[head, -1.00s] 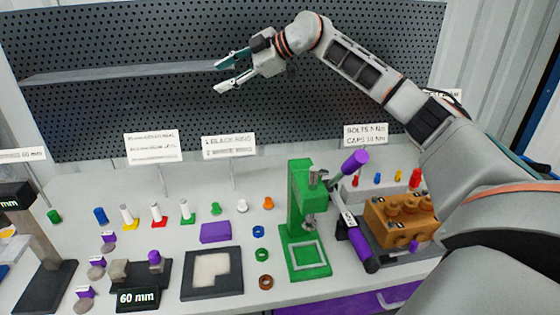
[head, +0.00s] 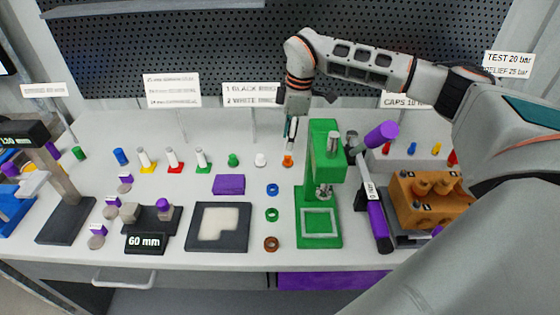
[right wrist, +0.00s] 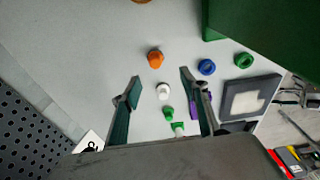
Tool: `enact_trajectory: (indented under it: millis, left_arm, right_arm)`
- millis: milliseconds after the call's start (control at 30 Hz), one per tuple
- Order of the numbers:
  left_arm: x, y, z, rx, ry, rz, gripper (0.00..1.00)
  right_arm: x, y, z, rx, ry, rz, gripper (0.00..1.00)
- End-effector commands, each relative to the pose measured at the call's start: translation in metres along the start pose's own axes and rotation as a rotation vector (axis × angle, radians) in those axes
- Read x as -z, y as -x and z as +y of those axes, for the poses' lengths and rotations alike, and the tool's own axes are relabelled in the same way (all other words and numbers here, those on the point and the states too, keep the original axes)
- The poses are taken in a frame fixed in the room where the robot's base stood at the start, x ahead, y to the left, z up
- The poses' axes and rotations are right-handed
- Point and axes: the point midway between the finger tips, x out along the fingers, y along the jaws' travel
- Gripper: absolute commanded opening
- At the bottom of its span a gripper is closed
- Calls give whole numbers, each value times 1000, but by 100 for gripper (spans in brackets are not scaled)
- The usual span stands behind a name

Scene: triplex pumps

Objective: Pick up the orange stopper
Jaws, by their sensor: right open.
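The orange stopper (head: 287,161) stands on the light bench top, at the right end of a row of small parts, left of the green press. In the right wrist view the orange stopper (right wrist: 155,59) lies beyond the fingertips, near the middle between them. My right gripper (head: 291,128) points down just above the stopper, apart from it. It is open and empty; its two fingers (right wrist: 160,74) are spread wide in the right wrist view. The white stopper (right wrist: 163,91) and a green stopper (right wrist: 168,113) show between the fingers, lower down. My left gripper is not in view.
The green press (head: 322,185) stands close to the right of the stopper. A white stopper (head: 260,160) is close on the left. Blue, green and brown rings (head: 272,190) lie in front. A sign (head: 252,95) and perforated panel (head: 200,50) stand behind.

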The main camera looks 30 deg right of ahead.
Motion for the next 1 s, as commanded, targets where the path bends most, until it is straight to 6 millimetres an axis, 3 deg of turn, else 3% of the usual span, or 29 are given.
enact_trajectory:
  millis: [600, 933, 1000]
  left_arm:
    - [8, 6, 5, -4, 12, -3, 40]
    - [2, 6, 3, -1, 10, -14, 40]
    - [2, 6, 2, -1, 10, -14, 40]
  right_arm:
    - [-4, -70, 5, 9, -4, -4, 44]
    - [-4, -77, 6, 7, -4, -2, 44]
    - [-4, -77, 6, 7, -4, -3, 28]
